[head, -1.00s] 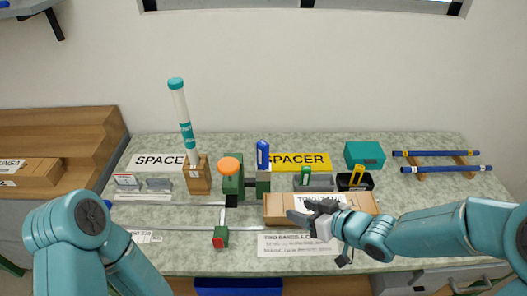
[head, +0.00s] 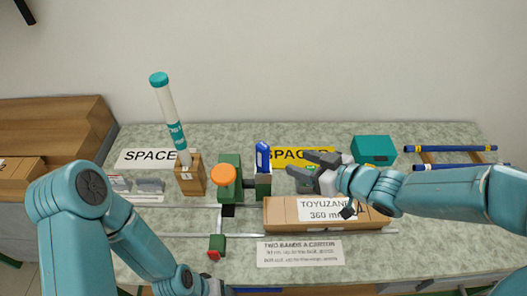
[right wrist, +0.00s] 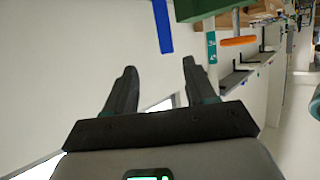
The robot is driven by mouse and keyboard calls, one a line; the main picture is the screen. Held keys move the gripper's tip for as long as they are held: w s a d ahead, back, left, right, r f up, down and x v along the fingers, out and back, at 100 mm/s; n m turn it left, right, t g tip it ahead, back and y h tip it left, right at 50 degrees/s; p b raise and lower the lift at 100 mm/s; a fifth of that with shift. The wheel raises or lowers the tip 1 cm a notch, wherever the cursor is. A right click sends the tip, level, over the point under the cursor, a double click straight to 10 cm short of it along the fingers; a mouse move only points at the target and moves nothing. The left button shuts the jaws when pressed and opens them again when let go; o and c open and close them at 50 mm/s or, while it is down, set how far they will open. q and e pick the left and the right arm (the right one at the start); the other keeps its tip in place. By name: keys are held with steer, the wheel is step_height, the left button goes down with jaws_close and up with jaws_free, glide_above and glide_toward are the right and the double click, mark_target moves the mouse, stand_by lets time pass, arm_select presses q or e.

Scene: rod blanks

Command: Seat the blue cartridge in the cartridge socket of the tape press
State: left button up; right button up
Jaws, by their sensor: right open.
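The tape press (head: 229,192) is dark green with an orange knob (head: 225,175). The blue cartridge (head: 263,157) stands upright at the press's right-hand block (head: 263,185); I cannot tell how deep it sits, and the socket is hidden. My right gripper (head: 298,163) is open and empty, just right of the cartridge and apart from it, its fingers pointing left. In the right wrist view the blue cartridge (right wrist: 163,27) lies beyond the open fingers (right wrist: 158,76), with the orange knob (right wrist: 237,41) to its right.
A cardboard box (head: 283,213) lies in front of my right gripper. A wooden block (head: 190,177) holds a tall clear tube with teal bands (head: 167,110). A teal box (head: 373,149) and a rack with blue rods (head: 450,149) stand at right. Metal rails cross the bench.

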glide_toward(258, 150)
steer(key=f, duration=0.2)
steer(key=w, duration=0.1)
steer(key=w+a+f, duration=0.1)
steer(key=w, duration=0.1)
steer(key=w+a+f, duration=0.1)
steer(key=shift+w+a+f, duration=0.1)
steer(key=shift+w+a, duration=0.05)
steer(key=shift+w, duration=0.15)
steer(key=shift+s+a+p, duration=0.1)
steer(key=shift+a+p, duration=0.2)
steer(key=shift+a, duration=0.2)
steer(key=x, duration=0.2)
steer(key=p+x, duration=0.1)
steer(key=x, duration=0.1)
steer(key=shift+w, duration=0.4)
steer(key=shift+w+a+f+p, duration=0.1)
steer(key=shift+w+a+p, duration=0.15)
steer(key=shift+p, duration=0.1)
steer(key=shift+s, duration=0.2)
steer(key=shift+w+f, duration=0.1)
steer(key=shift+w, duration=0.1)
steer(key=c, duration=1)
steer(key=shift+s, duration=0.15)
jaws_close()
steer(key=shift+r, duration=0.2)
